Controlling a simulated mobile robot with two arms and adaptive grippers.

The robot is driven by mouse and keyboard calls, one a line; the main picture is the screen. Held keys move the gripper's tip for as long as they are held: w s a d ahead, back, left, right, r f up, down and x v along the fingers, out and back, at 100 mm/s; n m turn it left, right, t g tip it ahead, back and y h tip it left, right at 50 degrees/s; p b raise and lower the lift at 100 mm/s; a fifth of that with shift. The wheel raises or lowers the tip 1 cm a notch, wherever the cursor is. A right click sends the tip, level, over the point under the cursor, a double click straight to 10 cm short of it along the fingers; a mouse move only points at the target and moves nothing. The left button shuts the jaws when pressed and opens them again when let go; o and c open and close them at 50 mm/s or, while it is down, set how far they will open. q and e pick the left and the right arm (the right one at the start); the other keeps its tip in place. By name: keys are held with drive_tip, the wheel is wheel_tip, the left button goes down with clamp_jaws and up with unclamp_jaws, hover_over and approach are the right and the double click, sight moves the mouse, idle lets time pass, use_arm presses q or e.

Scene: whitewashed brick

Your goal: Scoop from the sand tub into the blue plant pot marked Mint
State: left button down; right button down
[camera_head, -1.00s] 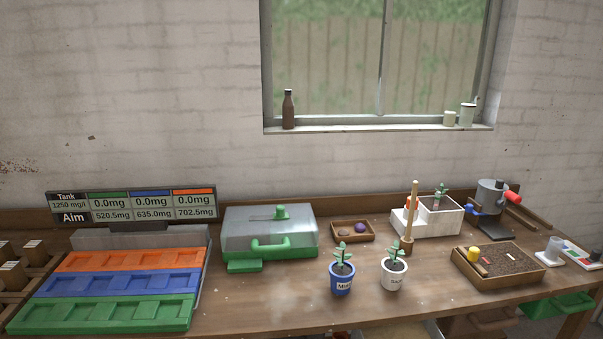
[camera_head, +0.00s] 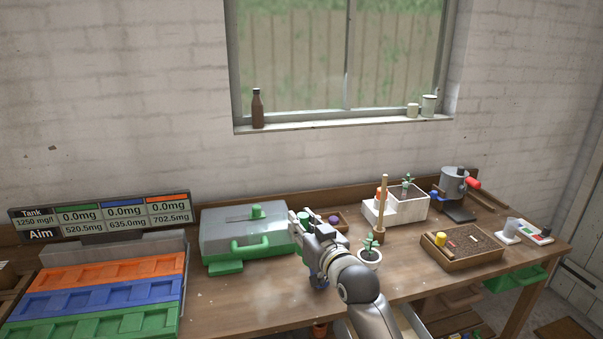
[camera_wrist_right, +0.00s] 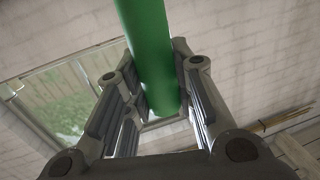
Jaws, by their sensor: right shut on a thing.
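My right gripper (camera_head: 305,222) is over the middle of the bench, in front of the green-based box's right end. In the right wrist view it is shut on a smooth green rod-like handle (camera_wrist_right: 148,55); the handle's far end is out of frame, and I cannot tell what it carries. The blue Mint pot is hidden behind my right arm in the head view. A white pot with a seedling (camera_head: 369,256) stands just right of the arm. I cannot tell which container is the sand tub. My left gripper is not in view.
A clear-lidded box with a green base (camera_head: 222,240) stands left of the gripper. A white planter box (camera_head: 408,210) and a soil tray (camera_head: 433,257) stand at right. Orange, blue and green racks (camera_head: 110,283) fill the left.

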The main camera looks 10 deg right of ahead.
drive_tip(key=w+d+r, duration=0.1)
drive_tip(key=w+r, duration=0.4)
drive_tip(key=r, duration=0.4)
drive_tip(key=w+d+f+m+g+b, duration=0.1)
drive_tip(key=w+d+f+m+b, duration=0.1)
drive_tip(key=f, duration=0.5)
drive_tip(key=shift+d+m+b, duration=0.75)
drive_tip(key=shift+m+b, duration=0.15)
drive_tip(key=shift+b, duration=0.05)
drive_tip(key=shift+f, duration=0.35)
drive_tip(key=shift+w+d+r+m+g+y+p, duration=0.15)
drive_tip(key=shift+w+d+m+y+p, duration=0.2)
drive_tip(key=shift+d+m+p, duration=0.45)
drive_tip(key=shift+w+d+r+m+g+y+p, duration=0.15)
drive_tip(key=shift+w+d+m+p, duration=0.25)
drive_tip(key=shift+d+m+p, duration=0.4)
